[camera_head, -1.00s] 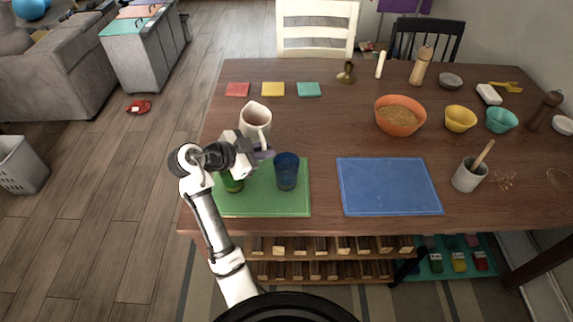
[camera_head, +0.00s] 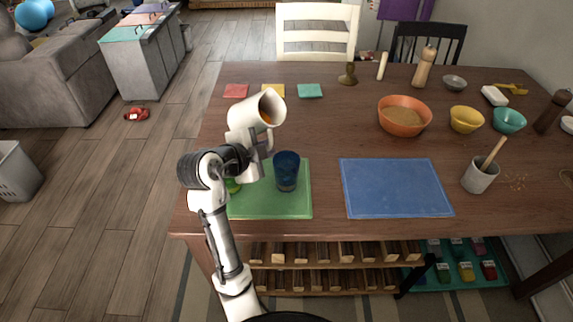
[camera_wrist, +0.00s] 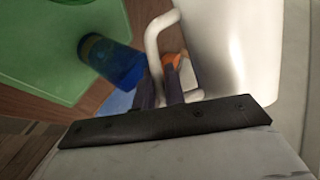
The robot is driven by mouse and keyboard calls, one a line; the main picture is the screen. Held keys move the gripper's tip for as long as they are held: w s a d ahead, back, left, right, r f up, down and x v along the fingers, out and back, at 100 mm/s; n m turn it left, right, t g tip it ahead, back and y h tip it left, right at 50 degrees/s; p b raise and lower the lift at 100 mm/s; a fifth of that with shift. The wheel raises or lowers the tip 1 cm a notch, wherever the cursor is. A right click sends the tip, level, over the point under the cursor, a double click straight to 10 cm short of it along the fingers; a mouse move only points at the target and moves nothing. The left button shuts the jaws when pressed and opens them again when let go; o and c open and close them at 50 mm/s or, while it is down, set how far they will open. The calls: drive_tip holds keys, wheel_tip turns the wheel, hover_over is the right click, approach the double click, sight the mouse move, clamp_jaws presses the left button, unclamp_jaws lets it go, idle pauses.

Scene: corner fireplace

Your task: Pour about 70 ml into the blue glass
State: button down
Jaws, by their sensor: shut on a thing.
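The blue glass (camera_head: 286,172) stands upright on the green mat (camera_head: 290,207) and also shows in the wrist view (camera_wrist: 112,62). My gripper (camera_head: 264,147) is shut on the handle of a white pitcher (camera_head: 245,112). The pitcher is held above the table, tilted with its mouth toward the right, up and behind the glass. Something orange shows inside its mouth. In the wrist view the pitcher (camera_wrist: 238,45) and its handle fill the upper right, with the fingers at the handle. No stream is visible.
A blue mat (camera_head: 395,187) lies bare to the right. An orange bowl (camera_head: 404,116), yellow bowl (camera_head: 466,120) and teal bowl (camera_head: 509,120) stand farther right. A grey crock (camera_head: 480,176) holds a wooden tool. Red, yellow and teal squares lie behind the pitcher.

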drive_tip(key=shift+w+a+f+m+t+b, duration=0.1)
drive_tip(key=shift+w+a+m+t+b, duration=0.05)
drive_tip(key=shift+m+t+b, duration=0.2)
drive_tip(key=b, duration=0.1)
drive_tip(key=f+b, duration=0.1)
drive_tip(key=m+y+b, duration=0.1)
drive_tip(key=shift+w+a+f+t, duration=0.25)
drive_tip(key=shift+f+t, duration=0.1)
drive_tip(key=shift+a+r, duration=0.1)
drive_tip(key=shift+r, duration=0.25)
drive_tip(key=shift+w+a+r+m+t+b, duration=0.2)
drive_tip(key=shift+m+t+b, duration=0.1)
drive_tip(key=shift+m+b, duration=0.25)
drive_tip(key=shift+d+f+y+b, duration=0.1)
drive_tip(key=shift+f+y+b, duration=0.15)
drive_tip(key=shift+b, duration=0.5)
drive_tip(key=shift+s+f+m+t+y+b, duration=0.1)
drive_tip(key=shift+f+m+t+y+b, duration=0.35)
drive_tip(key=shift+b, duration=1.35)
drive_tip(key=shift+w+r, duration=0.15)
drive_tip(key=shift+w, duration=0.05)
drive_tip(key=shift+w+a, duration=0.25)
drive_tip(key=shift+a, duration=0.2)
